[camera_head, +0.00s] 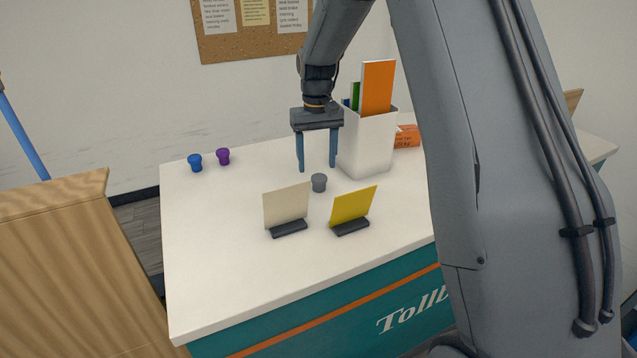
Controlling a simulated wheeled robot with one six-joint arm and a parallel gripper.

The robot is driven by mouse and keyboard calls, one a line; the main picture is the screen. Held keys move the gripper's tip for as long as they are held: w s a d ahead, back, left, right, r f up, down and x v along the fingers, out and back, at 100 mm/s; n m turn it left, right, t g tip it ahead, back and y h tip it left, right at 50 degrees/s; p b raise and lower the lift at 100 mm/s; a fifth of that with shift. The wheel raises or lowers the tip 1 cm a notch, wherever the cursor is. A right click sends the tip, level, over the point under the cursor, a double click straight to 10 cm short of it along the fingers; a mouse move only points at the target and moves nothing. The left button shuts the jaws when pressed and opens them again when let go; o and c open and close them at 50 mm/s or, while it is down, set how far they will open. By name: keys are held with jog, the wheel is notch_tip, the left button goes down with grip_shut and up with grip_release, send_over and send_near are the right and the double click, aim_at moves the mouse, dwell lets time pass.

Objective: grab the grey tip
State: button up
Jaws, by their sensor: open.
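The grey tip (319,183) is a small grey cup-like piece standing on the white counter (220,260), just behind two card stands. My gripper (317,169) is open and empty, pointing down, with its two blue fingers apart. In the picture its fingertips are just above the tip, one to each side. I cannot tell the exact height or depth between them. No part of the tip looks hidden.
A cream card (286,206) and a yellow card (352,205) stand in front of the tip. A white holder (368,145) with coloured folders is close right of my gripper. Blue (195,162) and purple (223,156) tips stand at the back left. The counter's front left is clear.

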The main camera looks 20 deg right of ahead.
aim_at(319, 177)
jog(key=shift+s+d+f+p, duration=0.15)
jog(key=shift+f+p, duration=0.6)
jog(key=shift+f, duration=0.85)
jog(key=shift+w+d+f+p, duration=0.1)
jog(key=shift+f+p, duration=0.65)
jog(key=shift+f, duration=0.8)
jog(key=c, duration=1.1)
